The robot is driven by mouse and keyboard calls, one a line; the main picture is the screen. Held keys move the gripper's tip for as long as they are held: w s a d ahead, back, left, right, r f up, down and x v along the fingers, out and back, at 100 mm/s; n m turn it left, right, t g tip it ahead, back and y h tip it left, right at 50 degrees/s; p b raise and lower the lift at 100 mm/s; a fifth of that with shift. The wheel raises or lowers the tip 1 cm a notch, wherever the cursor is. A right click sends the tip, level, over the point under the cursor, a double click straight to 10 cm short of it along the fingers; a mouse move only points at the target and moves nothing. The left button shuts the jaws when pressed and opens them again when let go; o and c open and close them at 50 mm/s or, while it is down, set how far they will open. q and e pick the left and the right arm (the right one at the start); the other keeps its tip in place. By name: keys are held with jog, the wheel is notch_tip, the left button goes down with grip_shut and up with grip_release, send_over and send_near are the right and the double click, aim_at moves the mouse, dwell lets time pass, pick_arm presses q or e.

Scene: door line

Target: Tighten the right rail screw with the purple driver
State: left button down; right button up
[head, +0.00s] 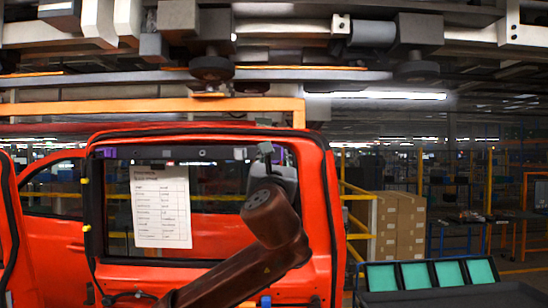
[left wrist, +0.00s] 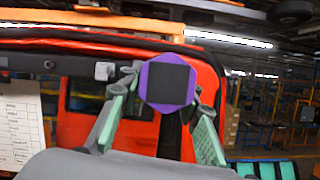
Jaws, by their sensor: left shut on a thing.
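My left gripper (head: 270,158) is at the upper right corner of the red door's window opening. In the left wrist view its green-padded fingers (left wrist: 166,88) stand either side of the purple driver (left wrist: 147,84), seen end-on as a purple hexagon with a dark square face. A bit of purple also shows behind the gripper in the head view (head: 281,156). The dark rail (head: 205,153) runs along the window top. A small light fitting (head: 240,154) near its right end may be the right screw; it also shows left of the driver (left wrist: 104,71). The driver's tip is hidden. My right gripper is out of view.
A printed sheet (head: 160,206) hangs in the window opening of the red door (head: 320,215). Another purple piece (head: 110,152) sits at the rail's left end. An orange beam (head: 150,106) crosses above. Teal-lined trays (head: 415,276) and boxes (head: 400,222) stand to the right.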

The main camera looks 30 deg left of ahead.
aim_at(274, 155)
pick_arm(q)
jog(key=shift+w+a, duration=0.25)
jog(key=shift+w, duration=0.05)
dwell(0.7)
jog(key=shift+s, duration=0.1)
dwell(0.6)
jog(key=shift+s+d+b, duration=0.15)
jog(key=shift+s+d, duration=0.45)
jog(key=shift+s, duration=0.35)
jog(key=shift+s+d+b, duration=0.1)
jog(key=shift+s+d, duration=0.55)
jog(key=shift+s, duration=0.25)
jog(key=shift+s+d+b, duration=0.15)
jog(key=shift+s+d, duration=0.45)
jog(key=shift+s, duration=0.35)
